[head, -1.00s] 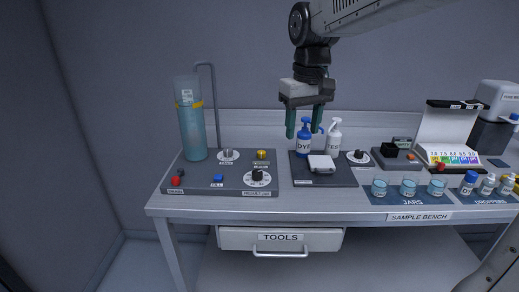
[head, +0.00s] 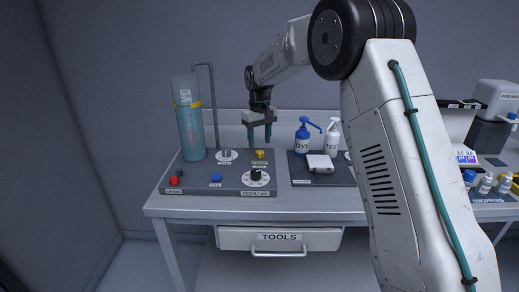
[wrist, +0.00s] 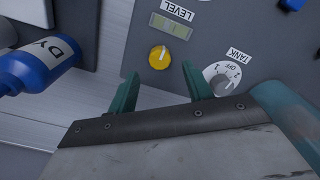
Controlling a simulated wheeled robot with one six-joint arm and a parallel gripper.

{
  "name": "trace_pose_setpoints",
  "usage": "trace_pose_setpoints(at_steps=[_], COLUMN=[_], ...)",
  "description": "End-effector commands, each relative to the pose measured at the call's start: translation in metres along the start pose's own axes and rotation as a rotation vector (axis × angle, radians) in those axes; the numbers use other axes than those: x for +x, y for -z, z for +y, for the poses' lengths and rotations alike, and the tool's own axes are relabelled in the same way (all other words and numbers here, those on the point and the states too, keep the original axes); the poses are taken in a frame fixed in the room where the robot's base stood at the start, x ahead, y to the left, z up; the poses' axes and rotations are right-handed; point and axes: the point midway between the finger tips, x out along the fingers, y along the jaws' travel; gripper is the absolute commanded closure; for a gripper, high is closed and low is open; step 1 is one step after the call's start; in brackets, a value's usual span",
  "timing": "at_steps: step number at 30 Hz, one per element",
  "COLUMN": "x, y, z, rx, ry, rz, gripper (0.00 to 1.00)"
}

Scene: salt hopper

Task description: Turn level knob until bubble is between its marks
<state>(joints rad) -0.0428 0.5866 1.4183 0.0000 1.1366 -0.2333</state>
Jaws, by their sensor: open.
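The level knob is a small yellow knob (head: 260,154) at the back right of the grey control panel (head: 206,188). In the wrist view the yellow knob (wrist: 159,57) sits below the LEVEL label, beside a greenish bubble vial (wrist: 171,26). The bubble's place against its marks is too small to tell. My gripper (head: 260,146) is open and empty, pointing down above the yellow knob. In the wrist view its teal fingers (wrist: 158,84) lie either side of the knob's near side, apart from it.
The TANK dial (wrist: 222,78) is close beside the right finger in the wrist view. A blue DYE bottle (head: 303,138) stands right of the panel. A tall water cylinder (head: 190,130) stands at the left. A black dial (head: 256,175) is in front of the knob.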

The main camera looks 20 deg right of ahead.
Motion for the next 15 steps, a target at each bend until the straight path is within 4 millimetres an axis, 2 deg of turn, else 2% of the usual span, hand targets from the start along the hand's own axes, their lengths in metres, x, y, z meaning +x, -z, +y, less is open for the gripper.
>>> trace_pose_setpoints(at_steps=[3, 6, 15], x=[0.020, 0.031, 0.042], y=[-0.001, 0.000, -0.001], z=[0.000, 0.000, 0.000], rx=[0.000, 0.000, 0.001], ry=[0.001, 0.000, 0.000], rz=[-0.004, -0.002, 0.000], gripper=[0.50, 0.50, 0.50])
